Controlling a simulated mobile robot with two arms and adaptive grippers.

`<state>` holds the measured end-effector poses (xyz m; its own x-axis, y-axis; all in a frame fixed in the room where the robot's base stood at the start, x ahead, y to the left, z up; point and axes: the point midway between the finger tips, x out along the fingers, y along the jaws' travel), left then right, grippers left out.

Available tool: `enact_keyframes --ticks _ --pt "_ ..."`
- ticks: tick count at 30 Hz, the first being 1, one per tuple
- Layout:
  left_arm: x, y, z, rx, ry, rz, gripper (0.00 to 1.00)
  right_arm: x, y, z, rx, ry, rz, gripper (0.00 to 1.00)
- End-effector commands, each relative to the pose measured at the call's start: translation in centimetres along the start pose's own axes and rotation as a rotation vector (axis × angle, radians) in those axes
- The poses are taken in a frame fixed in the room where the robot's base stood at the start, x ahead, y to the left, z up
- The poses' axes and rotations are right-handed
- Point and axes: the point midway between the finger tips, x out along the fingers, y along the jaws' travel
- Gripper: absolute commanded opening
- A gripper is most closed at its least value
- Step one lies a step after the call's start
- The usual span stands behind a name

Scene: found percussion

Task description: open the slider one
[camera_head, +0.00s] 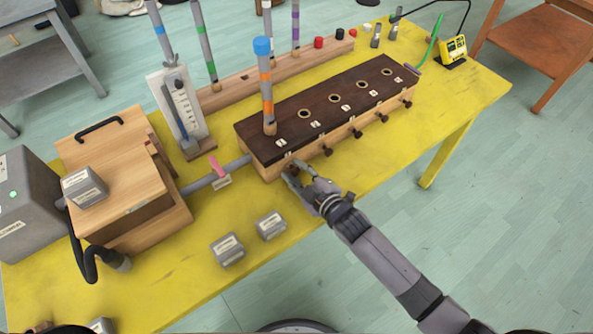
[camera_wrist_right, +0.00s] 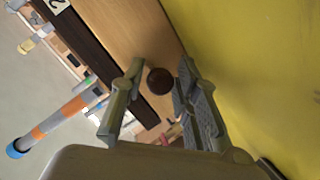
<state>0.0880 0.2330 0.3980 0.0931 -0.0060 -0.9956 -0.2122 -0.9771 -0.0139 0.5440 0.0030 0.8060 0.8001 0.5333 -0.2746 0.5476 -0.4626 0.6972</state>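A long wooden box (camera_head: 340,105) with a dark top stands on the yellow table, with round holes and small white labels along its top. Dark round knobs line its front face, such as one (camera_head: 327,151) to the right of my gripper. My right gripper (camera_head: 292,171) is at the left end of this front face and hides the knob there. In the right wrist view, that dark knob (camera_wrist_right: 160,80) sits between the spread fingers of my right gripper (camera_wrist_right: 161,66), with gaps on both sides. A blue-and-orange-banded tube (camera_head: 265,85) stands upright in the leftmost hole. My left gripper is not in view.
A grey pipe with a pink-handled piece (camera_head: 219,176) joins the box to a wooden bellows-like box (camera_head: 125,180) at left. Two grey weights (camera_head: 227,249) (camera_head: 271,225) lie in front.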

Motion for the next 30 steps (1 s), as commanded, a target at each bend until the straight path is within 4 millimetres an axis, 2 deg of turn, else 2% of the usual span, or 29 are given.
enact_keyframes --ticks 10,22,30 --pt "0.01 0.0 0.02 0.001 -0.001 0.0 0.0 0.29 -0.03 -0.03 0.001 0.0 0.0 0.28" --pt "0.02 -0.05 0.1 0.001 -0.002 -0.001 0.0 0.26 -0.06 0.0 0.001 0.0 -0.001 0.01" --pt "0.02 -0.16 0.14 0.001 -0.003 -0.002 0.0 0.25 -0.09 0.01 0.001 0.0 -0.002 0.0"
